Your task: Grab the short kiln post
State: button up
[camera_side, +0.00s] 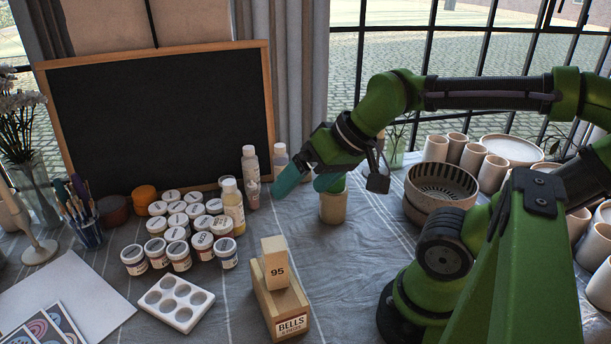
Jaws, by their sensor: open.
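No object is labelled as a kiln post.
Several paint jars (181,222) and a white palette (176,303) stand left of the blocks. Bottles (233,206) stand behind the jars, before a blackboard (160,120). A ribbed bowl (440,187) and several cups are right. Cloth between the blocks and the cylinder is clear.

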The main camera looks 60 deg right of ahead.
jog(key=shift+a+r, duration=0.25)
jog(key=shift+a, duration=0.1)
jog(key=shift+c, duration=2.4)
